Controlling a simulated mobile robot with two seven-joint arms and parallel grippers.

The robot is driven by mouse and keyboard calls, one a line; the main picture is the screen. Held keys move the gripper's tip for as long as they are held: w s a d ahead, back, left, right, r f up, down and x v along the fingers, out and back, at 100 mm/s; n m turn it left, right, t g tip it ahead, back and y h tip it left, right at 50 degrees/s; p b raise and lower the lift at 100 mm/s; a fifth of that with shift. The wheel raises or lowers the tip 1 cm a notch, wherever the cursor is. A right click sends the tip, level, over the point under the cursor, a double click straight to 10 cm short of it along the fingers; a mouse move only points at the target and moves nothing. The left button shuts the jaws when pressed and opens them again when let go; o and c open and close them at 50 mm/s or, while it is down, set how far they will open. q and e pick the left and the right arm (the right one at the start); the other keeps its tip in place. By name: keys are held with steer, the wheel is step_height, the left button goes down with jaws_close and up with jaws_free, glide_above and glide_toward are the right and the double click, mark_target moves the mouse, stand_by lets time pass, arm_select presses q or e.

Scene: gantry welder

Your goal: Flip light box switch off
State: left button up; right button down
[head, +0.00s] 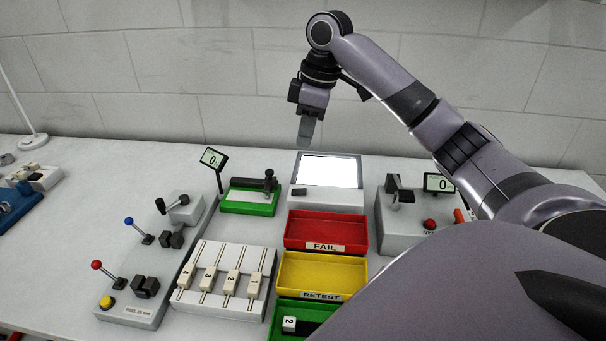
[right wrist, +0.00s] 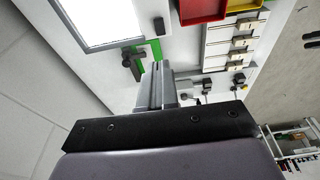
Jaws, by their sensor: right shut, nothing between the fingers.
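The light box (head: 326,171) stands at the back of the bench, its white panel glowing brightly. A small dark switch (head: 298,191) sits on its front left edge. In the right wrist view the lit panel (right wrist: 100,20) is at the upper left, with the dark switch (right wrist: 158,25) beside it. My right gripper (head: 305,138) is shut and empty. It points down, above and behind the left part of the light box, apart from the switch. It also shows in the right wrist view (right wrist: 155,75). My left gripper is not in view.
A red FAIL tray (head: 326,230) and a yellow RETEST tray (head: 322,275) lie in front of the light box. A green-based fixture (head: 248,206) stands left of it, and a grey device with a red button (head: 430,224) right. A wall is behind.

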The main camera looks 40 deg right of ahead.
glide_above(300, 189)
steer(key=f, duration=0.9)
steer(key=shift+s+d+f, duration=0.1)
steer(key=shift+s+f, duration=0.15)
steer(key=shift+f, duration=0.05)
steer(key=shift+d+f, duration=0.1)
steer(key=shift+f, duration=0.45)
steer(key=shift+s, duration=0.1)
